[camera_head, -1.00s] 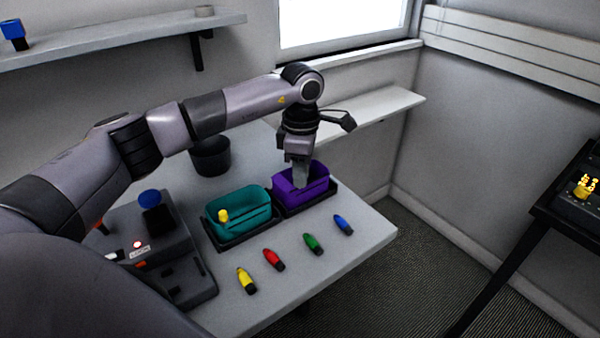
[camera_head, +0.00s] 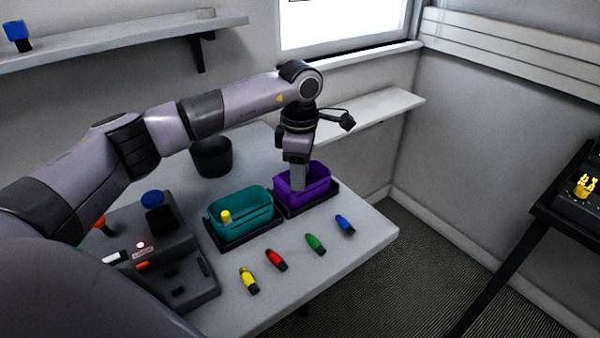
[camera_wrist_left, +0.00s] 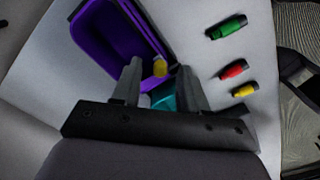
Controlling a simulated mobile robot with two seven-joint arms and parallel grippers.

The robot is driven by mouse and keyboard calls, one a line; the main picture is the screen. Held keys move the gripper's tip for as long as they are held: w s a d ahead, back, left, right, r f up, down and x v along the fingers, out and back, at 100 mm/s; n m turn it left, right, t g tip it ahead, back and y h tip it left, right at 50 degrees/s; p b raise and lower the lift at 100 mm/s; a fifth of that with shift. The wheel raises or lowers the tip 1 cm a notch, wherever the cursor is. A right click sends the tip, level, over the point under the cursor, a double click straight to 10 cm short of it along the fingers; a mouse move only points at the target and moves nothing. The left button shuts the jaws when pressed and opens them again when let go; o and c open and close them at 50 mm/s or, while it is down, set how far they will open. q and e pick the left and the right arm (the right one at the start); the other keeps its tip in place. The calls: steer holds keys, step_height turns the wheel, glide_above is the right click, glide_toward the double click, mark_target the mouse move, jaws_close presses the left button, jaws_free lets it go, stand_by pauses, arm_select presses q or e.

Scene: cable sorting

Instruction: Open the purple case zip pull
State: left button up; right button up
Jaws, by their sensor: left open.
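The purple case (camera_head: 318,190) is an open-topped tub in a black tray at the right of the table. My left gripper (camera_head: 298,186) points down over its near-left side. In the left wrist view, the purple case (camera_wrist_left: 88,42) is at upper left. My open left gripper (camera_wrist_left: 160,70) has one finger on each side of a small yellow pull (camera_wrist_left: 160,67) by the case's corner. The fingers look apart from it; contact is unclear. In the head view my gripper hides this pull. My right gripper is not in view.
A teal case (camera_head: 255,208) with a yellow pull (camera_head: 226,216) stands just left. Yellow (camera_head: 248,280), red (camera_head: 276,260), green (camera_head: 315,243) and blue (camera_head: 345,225) connectors lie in front. A black cup (camera_head: 211,157) stands behind, and a grey device (camera_head: 165,250) stands left.

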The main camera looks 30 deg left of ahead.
arm_select(q)
step_height(320, 180, up, 7)
steer(key=shift+f+b, duration=0.2)
steer(key=shift+b, duration=0.15)
stand_by(0.4)
